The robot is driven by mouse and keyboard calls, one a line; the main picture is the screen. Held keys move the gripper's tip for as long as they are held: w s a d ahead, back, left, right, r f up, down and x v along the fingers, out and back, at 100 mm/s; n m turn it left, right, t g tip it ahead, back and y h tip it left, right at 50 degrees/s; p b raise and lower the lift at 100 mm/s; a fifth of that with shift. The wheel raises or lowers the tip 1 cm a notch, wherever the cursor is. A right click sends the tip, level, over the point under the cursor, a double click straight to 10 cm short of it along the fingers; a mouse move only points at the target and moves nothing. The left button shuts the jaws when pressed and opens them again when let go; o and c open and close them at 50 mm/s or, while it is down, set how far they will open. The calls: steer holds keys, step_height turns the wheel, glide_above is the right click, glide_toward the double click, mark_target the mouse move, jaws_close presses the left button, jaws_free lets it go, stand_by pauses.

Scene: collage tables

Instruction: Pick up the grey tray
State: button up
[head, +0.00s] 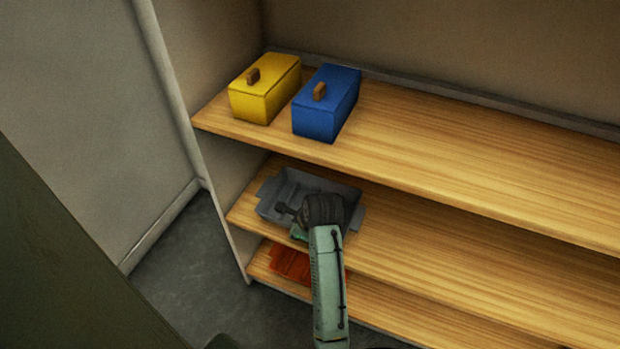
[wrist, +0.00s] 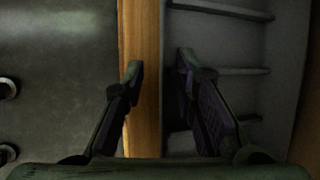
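The grey tray (head: 296,186) sits on the middle wooden shelf at its left end, with a lug-like handle on each side. In the wrist view the tray's ribbed grey surface (wrist: 235,45) fills the right part. My gripper (head: 290,210) is at the tray's front left part in the head view, and my wrist hides some of the tray. In the wrist view my gripper (wrist: 160,72) is open, its fingers apart with the shelf's wooden front edge showing between them. The right finger overlaps the tray in that picture; I cannot tell whether it touches.
A yellow box (head: 262,92) and a blue box (head: 325,105), each with a brown handle, stand on the top shelf (head: 450,140) above. A red-orange thing (head: 291,264) lies on the lowest shelf. The middle shelf (head: 430,235) is clear to the right.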

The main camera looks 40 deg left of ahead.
steer(key=shift+c, duration=0.6)
jaws_close()
